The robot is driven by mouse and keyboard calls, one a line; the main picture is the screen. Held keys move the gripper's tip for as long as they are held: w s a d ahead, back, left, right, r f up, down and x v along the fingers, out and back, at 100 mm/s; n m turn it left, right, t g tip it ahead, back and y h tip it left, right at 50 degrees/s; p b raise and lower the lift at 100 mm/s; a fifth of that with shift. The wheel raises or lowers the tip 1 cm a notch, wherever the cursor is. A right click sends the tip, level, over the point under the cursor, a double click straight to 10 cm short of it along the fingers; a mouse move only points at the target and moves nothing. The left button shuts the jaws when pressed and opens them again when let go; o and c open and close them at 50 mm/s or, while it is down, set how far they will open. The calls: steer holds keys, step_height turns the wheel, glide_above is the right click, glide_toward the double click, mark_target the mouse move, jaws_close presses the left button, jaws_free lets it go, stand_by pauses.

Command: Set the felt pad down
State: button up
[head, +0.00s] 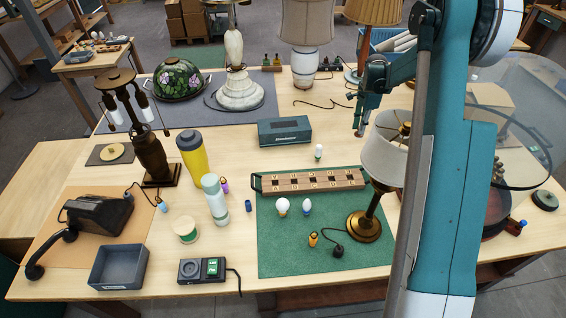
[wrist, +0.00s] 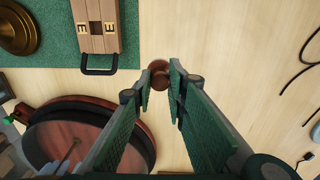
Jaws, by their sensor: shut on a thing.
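My gripper (head: 361,118) hangs above the right part of the table in the head view, near the blue crate. In the wrist view my gripper (wrist: 161,88) has its green-lined fingers a little apart, shut on a small brown rounded thing (wrist: 160,70).
A wooden lettered rack (wrist: 97,30) lies on the green mat (head: 285,255). A brass-based lamp (head: 368,224) stands at the mat's right edge. A round red-brown base (wrist: 75,140) is close by. A dark cable (wrist: 300,65) lies at the right. A grey-blue box (head: 284,131) stands behind the rack.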

steer(key=a+r+b, duration=0.1)
steer(key=a+b, duration=0.8)
steer(key=a, duration=2.7)
steer(key=shift+f, duration=2.45)
step_height(320, 180, down, 6)
steer(key=shift+f, duration=0.2)
steer(key=shift+f, duration=1.75)
steer(key=shift+f, duration=0.15)
